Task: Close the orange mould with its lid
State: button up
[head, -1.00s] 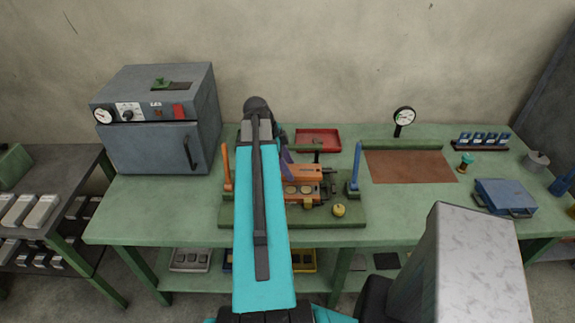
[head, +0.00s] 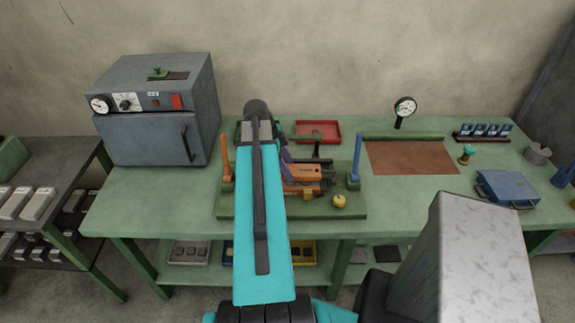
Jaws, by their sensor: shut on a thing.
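The orange lid (head: 305,172) lies flat over the orange mould (head: 291,190) on the green bench fixture, a little nearer the front than its back edge. The mould's round cavities no longer show. Whether the lid rests on the mould or hovers just above it I cannot tell. My gripper (head: 289,168), partly seen as a purple piece beside my turquoise arm, is shut on the lid at its left end. My arm hides the fingertips and the left part of the mould.
An orange upright lever (head: 226,160) and a blue one (head: 356,161) flank the fixture (head: 240,207). A yellow knob (head: 339,201) sits at its front right. A red tray (head: 335,124) lies behind. A grey oven (head: 150,137) stands left; a brown mat (head: 410,158) lies right.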

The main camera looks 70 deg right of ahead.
jog(key=shift+f+b, duration=1.1)
jog(key=shift+f, duration=0.45)
jog(key=o, duration=1.8)
jog(key=shift+f, duration=0.1)
jog(key=b+v, duration=0.3)
jog(key=v, duration=1)
jog(key=shift+r, duration=0.4)
jog(key=shift+w, duration=0.15)
